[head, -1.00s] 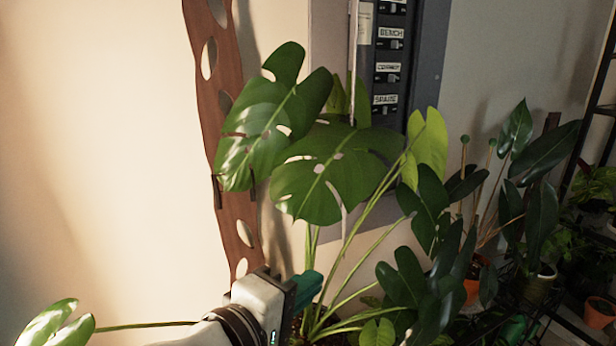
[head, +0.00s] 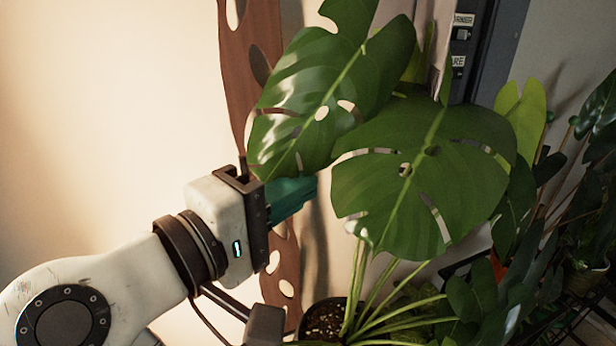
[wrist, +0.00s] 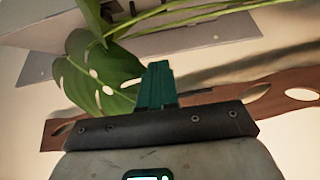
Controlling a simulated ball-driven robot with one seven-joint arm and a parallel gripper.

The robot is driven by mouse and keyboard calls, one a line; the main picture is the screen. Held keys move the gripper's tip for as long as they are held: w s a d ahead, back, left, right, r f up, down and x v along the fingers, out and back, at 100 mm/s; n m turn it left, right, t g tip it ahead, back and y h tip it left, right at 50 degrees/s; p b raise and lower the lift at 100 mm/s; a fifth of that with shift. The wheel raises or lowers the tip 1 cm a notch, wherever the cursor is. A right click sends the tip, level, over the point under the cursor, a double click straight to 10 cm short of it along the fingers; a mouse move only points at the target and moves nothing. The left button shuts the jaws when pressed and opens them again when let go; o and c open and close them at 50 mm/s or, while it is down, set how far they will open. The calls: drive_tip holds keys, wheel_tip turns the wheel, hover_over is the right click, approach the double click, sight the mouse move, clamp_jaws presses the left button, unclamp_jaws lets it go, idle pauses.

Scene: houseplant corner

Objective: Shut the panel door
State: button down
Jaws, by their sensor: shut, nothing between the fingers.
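The panel (head: 497,50) is a dark grey wall box with labelled switches at the top right of the head view. Its door stands open, seen nearly edge-on as a pale upright strip (head: 441,45) left of the switches. Large monstera leaves hide its lower part and most of the panel. In the wrist view, pale flat panel parts (wrist: 200,36) cross the top; I cannot tell door from frame there. My gripper (head: 312,190), with teal fingers, is shut and empty, left of and below the door. It also shows in the wrist view (wrist: 158,66).
A big monstera leaf (head: 420,180) lies between my gripper and the panel; another leaf (head: 335,95) is just above the fingers. I cannot tell whether they touch. A brown perforated plank (head: 236,100) stands against the wall behind. Dark-leaved plants fill the right. The left wall area is clear.

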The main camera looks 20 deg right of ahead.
drive_tip(key=w+d+p, duration=0.2)
drive_tip(key=d, duration=0.9)
drive_tip(key=shift+w+f, duration=0.15)
drive_tip(key=shift+w, duration=0.2)
drive_tip(key=shift+d+p, duration=0.15)
drive_tip(key=shift+p, duration=0.15)
